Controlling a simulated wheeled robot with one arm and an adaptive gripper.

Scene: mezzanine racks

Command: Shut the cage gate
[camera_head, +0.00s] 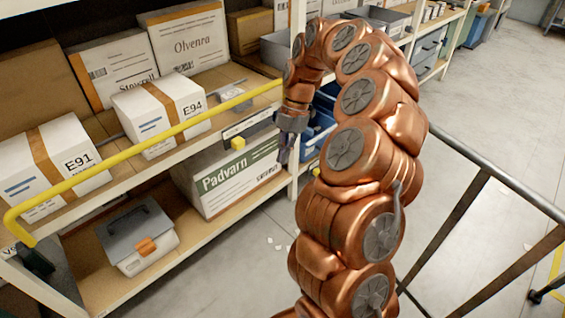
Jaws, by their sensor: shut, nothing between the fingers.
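A grey tubular metal frame with a slanting brace (487,172) stands on the floor at the right and runs out of the picture. It may be the cage gate, but I cannot tell for sure, and no latch shows. My copper-coloured arm hides the ground to its left side. My gripper (284,152) hangs from the arm's far end, pointing down in front of the shelf rack. It is shut and empty, well to the left of the grey frame and apart from it.
A rack (105,158) with boxes fills the left. A yellow bar (130,149) runs along its front. A toolbox (138,240) and a Padvarn box (228,180) sit on the lower shelf. Grey floor (480,95) is clear at the upper right.

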